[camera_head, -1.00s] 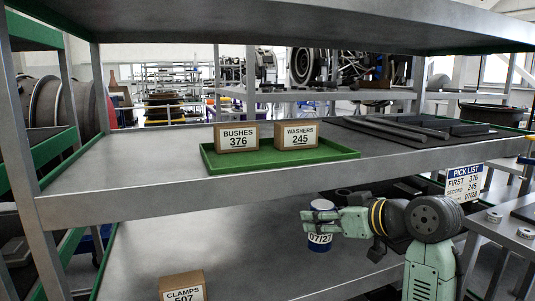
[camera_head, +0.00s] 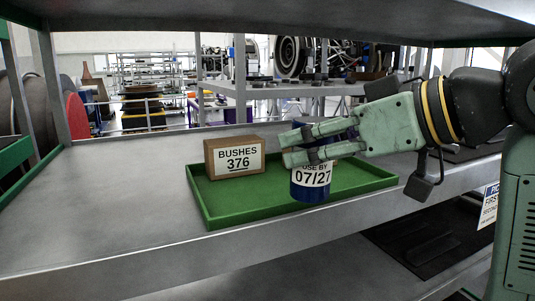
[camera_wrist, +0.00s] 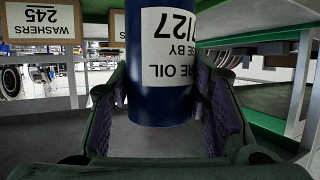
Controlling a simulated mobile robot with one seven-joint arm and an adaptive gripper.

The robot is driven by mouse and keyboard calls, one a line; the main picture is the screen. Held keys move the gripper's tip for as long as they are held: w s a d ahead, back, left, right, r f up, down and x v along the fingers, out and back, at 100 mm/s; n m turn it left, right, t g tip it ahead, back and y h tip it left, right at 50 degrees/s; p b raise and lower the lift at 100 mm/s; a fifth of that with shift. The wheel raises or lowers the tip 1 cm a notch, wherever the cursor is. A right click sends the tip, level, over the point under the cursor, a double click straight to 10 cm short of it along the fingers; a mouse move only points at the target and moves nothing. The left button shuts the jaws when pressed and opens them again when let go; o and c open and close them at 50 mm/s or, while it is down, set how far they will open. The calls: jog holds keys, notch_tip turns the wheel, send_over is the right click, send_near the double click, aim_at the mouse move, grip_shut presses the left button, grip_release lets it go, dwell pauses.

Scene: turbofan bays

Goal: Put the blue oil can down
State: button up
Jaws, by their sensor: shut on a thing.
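The blue oil can (camera_head: 311,190) is upright in my gripper (camera_head: 296,148), with a white label reading "USE BY 07/27". My gripper is shut on the can's upper part, its fingers reaching in from the right. The can stands out in front of the green tray (camera_head: 232,217), over its front right part; I cannot tell whether its base touches anything. In the wrist view the can (camera_wrist: 160,100) is between the two fingers, its label upside down.
A BUSHES 376 box (camera_head: 236,158) stands at the tray's left. The WASHERS 245 box (camera_wrist: 40,22) is mostly hidden behind my gripper in the head view. Bare grey shelf (camera_head: 110,205) lies left of the tray. An upper shelf (camera_head: 230,20) hangs overhead.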

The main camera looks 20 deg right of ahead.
jog(key=p+x, duration=0.1)
jog(key=x, duration=0.2)
jog(key=d+p+x, duration=0.1)
jog(key=x, duration=0.3)
jog(key=w+p+x, duration=0.1)
jog(key=x, duration=0.3)
jog(key=shift+w+d+r, duration=0.1)
jog(key=shift+w+r, duration=0.05)
jog(key=shift+r, duration=0.15)
jog(key=shift+f, duration=0.45)
jog(key=shift+f, duration=0.1)
jog(key=shift+f, duration=0.15)
jog(key=o, duration=1.3)
jog(key=shift+o, duration=0.2)
